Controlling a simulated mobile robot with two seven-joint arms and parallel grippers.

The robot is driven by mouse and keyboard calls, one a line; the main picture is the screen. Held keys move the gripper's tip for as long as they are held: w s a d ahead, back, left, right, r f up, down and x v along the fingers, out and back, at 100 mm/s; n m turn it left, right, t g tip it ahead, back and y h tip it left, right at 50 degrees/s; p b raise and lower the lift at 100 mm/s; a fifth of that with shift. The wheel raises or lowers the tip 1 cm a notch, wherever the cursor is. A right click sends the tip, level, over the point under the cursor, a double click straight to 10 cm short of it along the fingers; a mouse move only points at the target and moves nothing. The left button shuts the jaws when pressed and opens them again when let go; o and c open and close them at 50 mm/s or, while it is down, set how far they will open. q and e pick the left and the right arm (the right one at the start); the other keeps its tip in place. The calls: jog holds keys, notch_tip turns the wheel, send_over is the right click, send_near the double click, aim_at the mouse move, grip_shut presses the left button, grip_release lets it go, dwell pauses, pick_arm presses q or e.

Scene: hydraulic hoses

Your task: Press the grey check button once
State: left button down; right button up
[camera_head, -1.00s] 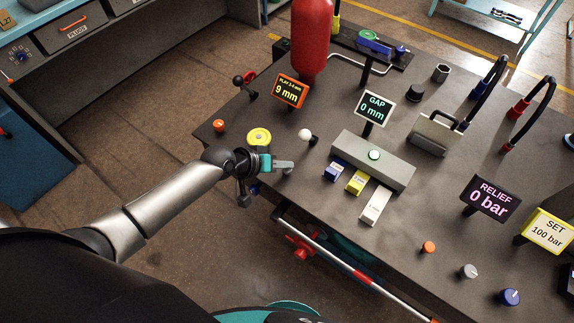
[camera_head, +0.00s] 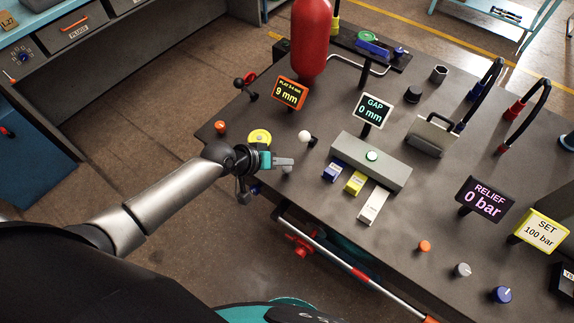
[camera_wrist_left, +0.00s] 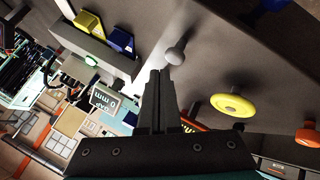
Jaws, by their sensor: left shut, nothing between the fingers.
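A grey button (camera_head: 287,170) with a rounded head stands on the dark bench top near its front edge, partly covered by my left gripper. It shows more clearly in the left wrist view (camera_wrist_left: 175,52), just beyond my fingertips. My left gripper (camera_head: 290,161) is shut and empty, reaching in from the left over the bench; its closed fingers also show in the left wrist view (camera_wrist_left: 161,76). The fingertips appear close to the button, but I cannot tell whether they touch it. My right gripper is not in view.
A yellow disc (camera_head: 260,136) and a white ball (camera_head: 304,136) are close to the gripper. A grey block with blue, yellow and white tabs (camera_head: 400,172) lies to the right. An orange knob (camera_head: 220,126) is at the left. The GAP display (camera_head: 373,109) reads 0 mm.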

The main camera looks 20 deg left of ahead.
aim_at(284, 170)
pick_arm(q)
jog(key=shift+r+p, duration=2.35)
jog(key=shift+r, duration=0.15)
jog(key=shift+f, duration=0.1)
